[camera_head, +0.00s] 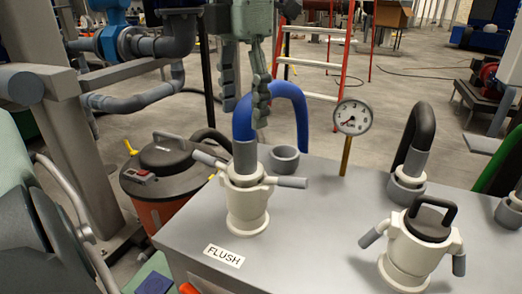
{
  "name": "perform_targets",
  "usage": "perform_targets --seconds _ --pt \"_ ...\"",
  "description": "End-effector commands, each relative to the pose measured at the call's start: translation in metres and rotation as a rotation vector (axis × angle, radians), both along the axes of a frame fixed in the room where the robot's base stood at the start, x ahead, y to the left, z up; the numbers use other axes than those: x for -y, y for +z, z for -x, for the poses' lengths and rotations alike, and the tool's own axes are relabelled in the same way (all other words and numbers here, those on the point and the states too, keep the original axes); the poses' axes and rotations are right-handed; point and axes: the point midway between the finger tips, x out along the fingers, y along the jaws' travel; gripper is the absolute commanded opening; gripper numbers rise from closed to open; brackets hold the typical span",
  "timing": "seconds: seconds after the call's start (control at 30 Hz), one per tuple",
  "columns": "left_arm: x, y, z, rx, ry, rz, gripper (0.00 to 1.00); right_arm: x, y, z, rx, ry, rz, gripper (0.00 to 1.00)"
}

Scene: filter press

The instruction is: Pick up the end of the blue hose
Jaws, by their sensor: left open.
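The blue hose (295,95) arches up above the grey bench. Its grey end (245,158) sits upright in a cream coupling (247,208) with grey lever arms out to both sides, behind the FLUSH label (224,256). The hose's other leg drops behind the bench's back edge. My left gripper (246,112) points down from the top of the picture, its fingers apart and empty. One finger overlaps the top of the blue hose in the picture; I cannot tell whether they touch. My right gripper is not in view.
A black hose (423,122) and a capped coupling (411,247) are farther right. An orange-and-black vacuum (168,170) stands left of the bench (310,225).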

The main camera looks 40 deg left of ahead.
Motion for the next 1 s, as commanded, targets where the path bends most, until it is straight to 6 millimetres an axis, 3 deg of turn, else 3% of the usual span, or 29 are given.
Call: perform_targets --seconds 0.5,0.83,1.0 --pt "0.002 -0.067 -0.002 -0.003 0.000 0.004 0.60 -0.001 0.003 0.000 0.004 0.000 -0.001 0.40" --pt "0.001 -0.075 -0.002 0.000 0.001 0.002 0.60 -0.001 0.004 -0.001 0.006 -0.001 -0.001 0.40" --pt "0.001 -0.075 -0.002 0.000 0.001 0.003 0.39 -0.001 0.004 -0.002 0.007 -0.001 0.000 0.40"
